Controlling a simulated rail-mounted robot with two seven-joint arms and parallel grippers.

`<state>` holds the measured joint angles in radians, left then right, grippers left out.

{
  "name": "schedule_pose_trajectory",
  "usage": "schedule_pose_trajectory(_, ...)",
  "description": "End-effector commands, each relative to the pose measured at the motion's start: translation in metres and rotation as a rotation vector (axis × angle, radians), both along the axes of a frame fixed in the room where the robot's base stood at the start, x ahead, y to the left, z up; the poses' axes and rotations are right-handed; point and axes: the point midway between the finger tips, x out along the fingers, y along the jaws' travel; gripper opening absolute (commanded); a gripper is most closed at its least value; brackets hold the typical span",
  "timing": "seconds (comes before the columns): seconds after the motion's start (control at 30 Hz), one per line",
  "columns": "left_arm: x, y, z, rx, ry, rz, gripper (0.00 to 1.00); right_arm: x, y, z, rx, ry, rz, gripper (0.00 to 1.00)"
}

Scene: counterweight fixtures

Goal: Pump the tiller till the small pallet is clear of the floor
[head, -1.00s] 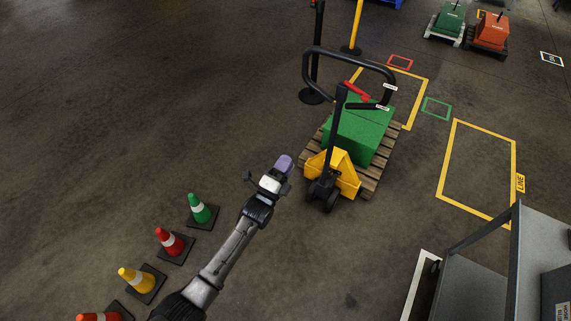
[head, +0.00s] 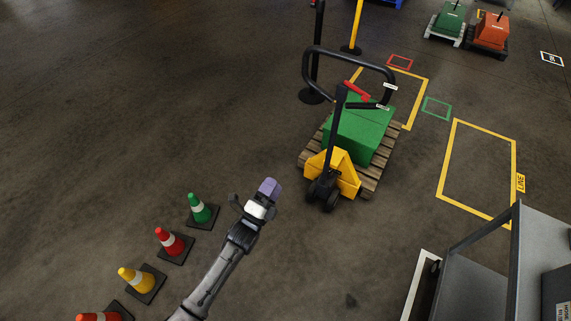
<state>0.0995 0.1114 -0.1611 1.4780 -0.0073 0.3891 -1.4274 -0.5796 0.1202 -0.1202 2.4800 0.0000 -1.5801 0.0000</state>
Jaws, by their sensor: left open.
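The tiller (head: 332,135) is a black bar with a wide black loop handle and a red lever near its top. It stands nearly upright on a yellow pallet jack (head: 344,177). The small wooden pallet (head: 381,165) sits at the jack with a green block (head: 361,128) on it. I cannot tell from here whether the pallet touches the floor. My left gripper (head: 268,191) is open and empty, left of the jack and apart from it and the tiller. My right gripper is out of view.
Green (head: 199,209), red (head: 170,242) and yellow (head: 138,281) cones line the lower left. A grey cart (head: 476,262) stands at lower right. A black post (head: 316,60) and a yellow post (head: 355,28) rise behind the jack.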

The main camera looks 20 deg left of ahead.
Motion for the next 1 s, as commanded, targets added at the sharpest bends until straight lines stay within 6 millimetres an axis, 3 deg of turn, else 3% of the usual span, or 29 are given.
schedule_pose_trajectory(0.1,-0.02,0.004,-0.009,0.001,0.002,0.0,0.55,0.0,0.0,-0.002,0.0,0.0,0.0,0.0)
schedule_pose_trajectory(0.3,-0.043,0.009,-0.018,0.0,0.001,0.0,0.55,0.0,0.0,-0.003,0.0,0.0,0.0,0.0)
schedule_pose_trajectory(0.8,-0.053,0.011,-0.021,0.001,0.0,0.0,0.55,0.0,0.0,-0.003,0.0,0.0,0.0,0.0)
schedule_pose_trajectory(1.0,-0.056,0.011,-0.025,-0.033,0.054,-0.007,0.37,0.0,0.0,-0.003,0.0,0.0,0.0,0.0)
